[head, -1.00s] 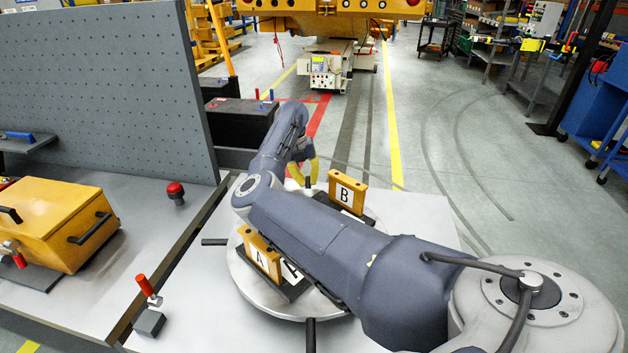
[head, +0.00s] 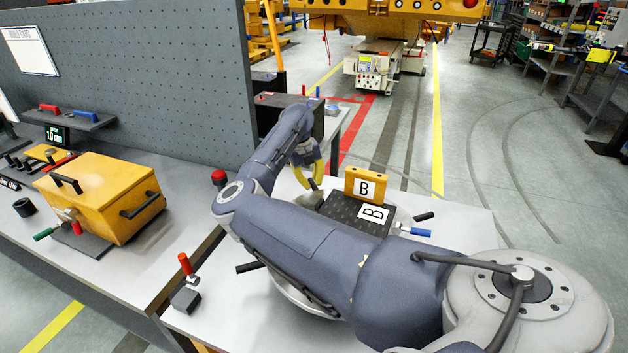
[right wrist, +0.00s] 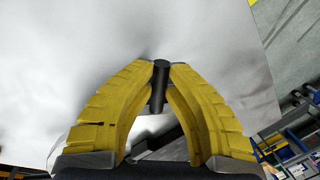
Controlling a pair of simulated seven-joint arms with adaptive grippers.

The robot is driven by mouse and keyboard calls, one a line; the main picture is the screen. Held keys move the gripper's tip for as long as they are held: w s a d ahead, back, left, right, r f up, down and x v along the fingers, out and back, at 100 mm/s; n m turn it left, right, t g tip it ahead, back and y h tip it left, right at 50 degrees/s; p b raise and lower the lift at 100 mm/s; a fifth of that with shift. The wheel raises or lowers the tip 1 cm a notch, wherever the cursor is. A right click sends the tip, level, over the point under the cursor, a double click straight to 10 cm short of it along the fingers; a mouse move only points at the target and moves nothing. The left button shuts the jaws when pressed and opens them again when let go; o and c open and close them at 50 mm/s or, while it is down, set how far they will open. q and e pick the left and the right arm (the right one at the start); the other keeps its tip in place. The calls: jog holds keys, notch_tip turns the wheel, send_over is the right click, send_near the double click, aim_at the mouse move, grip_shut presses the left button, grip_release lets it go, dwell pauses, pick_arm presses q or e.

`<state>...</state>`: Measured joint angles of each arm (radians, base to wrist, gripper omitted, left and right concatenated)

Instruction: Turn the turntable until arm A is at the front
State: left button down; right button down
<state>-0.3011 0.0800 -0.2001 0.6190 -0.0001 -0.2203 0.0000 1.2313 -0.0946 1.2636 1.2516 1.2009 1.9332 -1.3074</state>
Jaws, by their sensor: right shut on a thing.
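The turntable (head: 300,300) is a pale disc on the workbench, mostly covered by my right arm. Its arm B carries a yellow block (head: 352,184) lettered B and a dark plate with a B label, at the back. Arm A is hidden behind my right arm. Black spokes stick out at the left (head: 247,267) and the right (head: 424,216). My right gripper (head: 314,184) is at the back of the turntable, its yellow fingers closed around a black spoke (right wrist: 159,85), as the right wrist view shows. My left gripper is out of view.
A red-handled clamp (head: 186,268) stands at the bench's front left, and a red button (head: 219,178) near the pegboard (head: 150,80). A yellow box (head: 100,196) sits on the left bench. A blue-handled clamp (head: 416,231) is beside plate B.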

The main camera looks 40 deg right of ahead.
jog(key=shift+w+a+f+n, duration=0.15)
jog(key=shift+a+n, duration=0.1)
jog(key=shift+a, duration=0.35)
jog(key=shift+w+a+f+n, duration=0.15)
jog(key=shift+a+n, duration=0.1)
jog(key=shift+a, duration=0.35)
jog(key=shift+r, duration=0.1)
jog(key=c, duration=1.3)
grip_release()
jog(key=shift+r, duration=0.1)
jog(key=shift+w+a+r, duration=0.15)
jog(key=shift+a+r, duration=0.2)
jog(key=shift+r, duration=1.6)
jog(key=shift+w+a+r, duration=0.15)
jog(key=shift+a+r, duration=0.25)
jog(key=shift+r, duration=1.6)
jog(key=shift+w+a+r, duration=0.15)
jog(key=shift+a+r, duration=0.2)
jog(key=shift+r, duration=1.6)
jog(key=shift+f, duration=0.15)
jog(key=f, duration=0.3)
jog(key=d+f, duration=0.1)
jog(key=f, duration=0.3)
jog(key=d+f, duration=0.1)
jog(key=f, duration=0.3)
jog(key=shift+s+d+f, duration=0.15)
jog(key=shift+s, duration=0.15)
